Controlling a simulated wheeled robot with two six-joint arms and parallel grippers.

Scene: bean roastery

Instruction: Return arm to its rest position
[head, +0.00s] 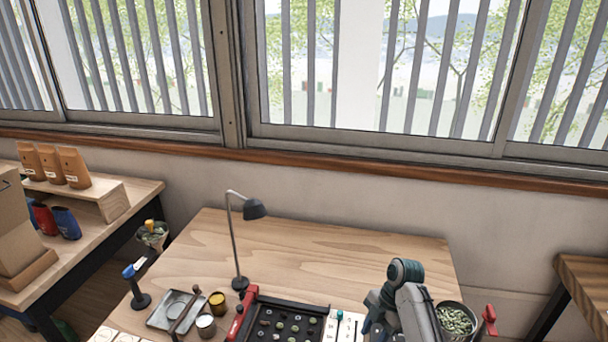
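My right arm, grey and teal, rises from the bottom edge right of centre, over the front of the wooden table (310,247). It bends at a rounded joint and drops toward the left. The narrow blue-grey end, apparently my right gripper (368,325), is small and cut close to the bottom edge. Its fingers cannot be made out, and I see nothing held. My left arm and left gripper are not in view.
Beside my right arm are a black grid tray (285,325) with beans and a metal bowl of green beans (456,320). A desk lamp (238,240), small cups (206,324) and a metal tray (172,311) stand left. The table's back is clear. Windows are behind.

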